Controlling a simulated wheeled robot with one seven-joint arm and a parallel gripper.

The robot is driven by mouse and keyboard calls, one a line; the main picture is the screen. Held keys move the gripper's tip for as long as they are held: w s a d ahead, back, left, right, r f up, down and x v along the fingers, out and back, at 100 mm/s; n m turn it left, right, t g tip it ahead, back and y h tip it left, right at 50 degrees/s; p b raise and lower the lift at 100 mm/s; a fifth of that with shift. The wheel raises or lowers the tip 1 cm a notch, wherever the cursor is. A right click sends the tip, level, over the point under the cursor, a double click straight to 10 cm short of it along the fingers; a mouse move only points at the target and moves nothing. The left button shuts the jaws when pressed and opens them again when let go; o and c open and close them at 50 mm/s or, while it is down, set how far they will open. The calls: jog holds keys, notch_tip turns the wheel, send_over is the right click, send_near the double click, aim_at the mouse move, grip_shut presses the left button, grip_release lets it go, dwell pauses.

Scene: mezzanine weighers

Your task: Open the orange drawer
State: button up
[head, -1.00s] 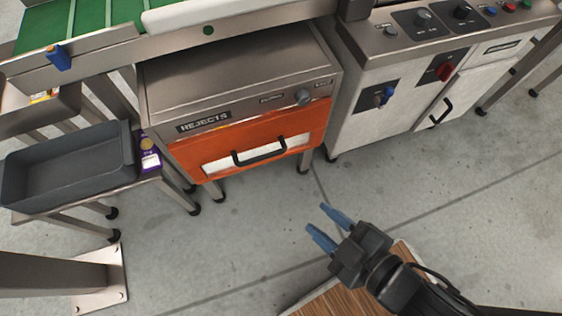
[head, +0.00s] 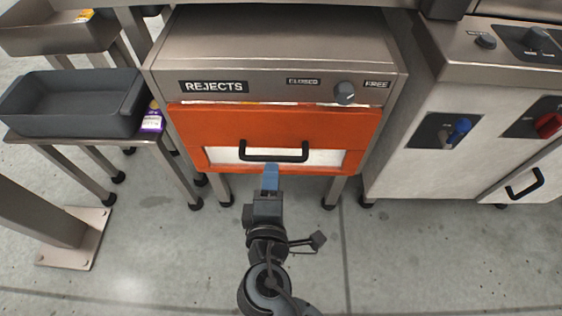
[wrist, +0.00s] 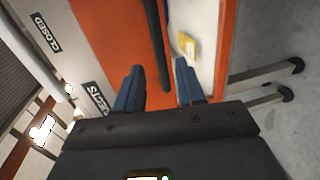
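The orange drawer (head: 225,125) is set in the front of a grey metal cabinet marked REJECTS. Its black bar handle (head: 273,156) runs across a white strip low on the front. I cannot tell whether the drawer is fully shut. My gripper (head: 270,168), with blue fingers, is at the handle, just left of its middle. In the wrist view, the fingers are apart and the black handle (wrist: 154,35) runs between their tips (wrist: 158,72). No grip on the bar shows. The head view shows the fingers edge-on.
A grey knob (head: 344,92) sits above the drawer between CLOSED and FREE labels. A dark tray (head: 75,120) on a stand is at left, and a white control cabinet (head: 410,165) at right. The floor in front is clear.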

aim_at(273, 161)
jog(key=b+x, duration=0.1)
jog(key=x, duration=0.5)
jog(key=shift+w+f+b, duration=0.1)
jog(key=shift+w+b, duration=0.2)
jog(key=shift+w, duration=0.05)
grip_shut()
